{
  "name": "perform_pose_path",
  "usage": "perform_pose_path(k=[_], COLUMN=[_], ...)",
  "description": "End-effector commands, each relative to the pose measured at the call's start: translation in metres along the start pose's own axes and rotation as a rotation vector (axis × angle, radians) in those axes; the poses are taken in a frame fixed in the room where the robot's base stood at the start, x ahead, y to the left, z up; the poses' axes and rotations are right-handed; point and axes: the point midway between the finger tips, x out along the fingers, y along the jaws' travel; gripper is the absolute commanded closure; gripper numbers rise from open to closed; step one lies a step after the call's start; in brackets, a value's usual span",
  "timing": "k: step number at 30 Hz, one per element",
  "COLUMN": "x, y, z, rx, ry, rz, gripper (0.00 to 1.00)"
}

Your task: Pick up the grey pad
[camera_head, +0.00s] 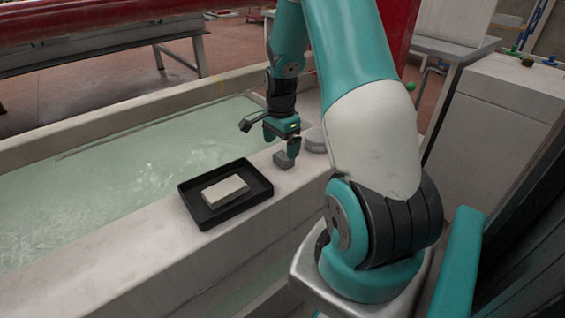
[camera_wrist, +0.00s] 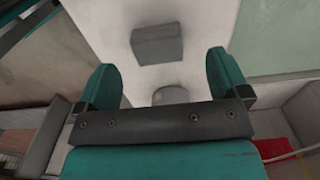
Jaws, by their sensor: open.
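The grey pad (camera_head: 283,161) is a small grey block on the pale ledge of the water trough. My gripper (camera_head: 281,142) is just above it in the head view, with its fingers pointing down. In the wrist view the pad (camera_wrist: 158,45) lies flat on the ledge, beyond the fingertips of my gripper (camera_wrist: 164,76) and roughly between their lines. The gripper is open and empty. Whether a finger touches the pad cannot be told.
A black tray (camera_head: 190,207) with a pale block (camera_head: 225,190) in it sits on the ledge, left of the pad. A round grey object (camera_head: 314,140) stands close behind the pad, partly hidden in the wrist view (camera_wrist: 170,96). The water trough (camera_head: 110,180) lies left.

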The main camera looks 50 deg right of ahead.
Motion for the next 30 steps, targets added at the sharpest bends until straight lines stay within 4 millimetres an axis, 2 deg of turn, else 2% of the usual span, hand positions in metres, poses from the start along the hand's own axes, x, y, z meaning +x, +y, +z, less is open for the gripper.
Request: perform_pose_path(k=[9,18,20,25,30], x=[0.046,0.050,0.050,0.050,0.050], y=[0.004,0.003,0.003,0.003,0.004], z=[-0.005,-0.005,-0.005,-0.005,-0.005], rx=[-0.001,-0.001,-0.001,-0.001,-0.001], ry=[-0.002,0.000,0.000,0.000,0.000], rz=[0.003,0.000,0.000,0.000,0.000], gripper=[0.06,0.06,0.18,0.57,0.59])
